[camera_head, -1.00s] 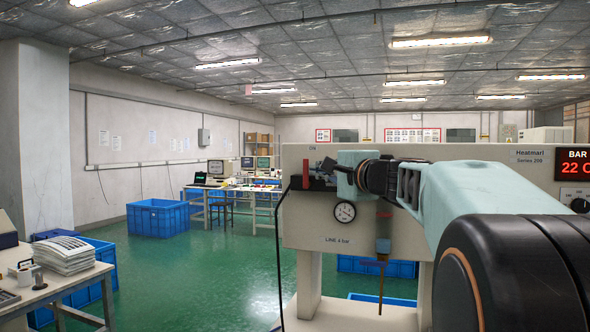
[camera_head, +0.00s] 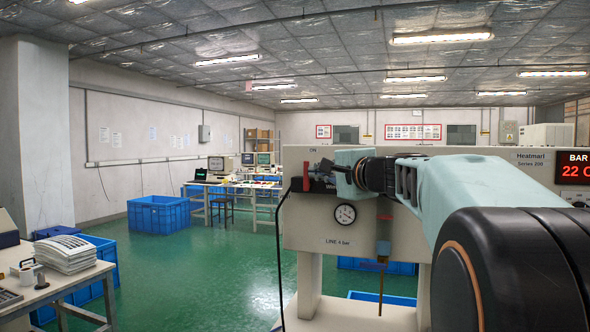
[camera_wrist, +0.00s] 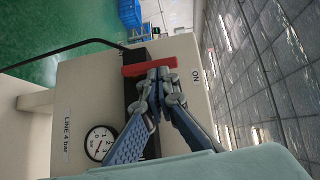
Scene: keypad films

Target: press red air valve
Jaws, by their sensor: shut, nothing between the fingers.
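The red air valve (camera_head: 306,177) is a red lever on a dark block at the upper left of the pale machine panel. In the wrist view the red lever (camera_wrist: 163,67) lies crosswise just beyond my fingertips, near the ON label. My gripper (camera_head: 318,171) is just right of the lever in the head view, its fingers pointing left. In the wrist view my gripper (camera_wrist: 160,76) is shut and empty, its tips at the lever's edge. I cannot tell whether they touch it. The fingers hide part of the dark block.
A round pressure gauge (camera_head: 345,213) sits below the valve, above the LINE 4 bar label. A black hose (camera_head: 279,240) hangs along the panel's left edge. A red digital display (camera_head: 575,167) is at the far right. Open green floor (camera_head: 200,280) lies to the left.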

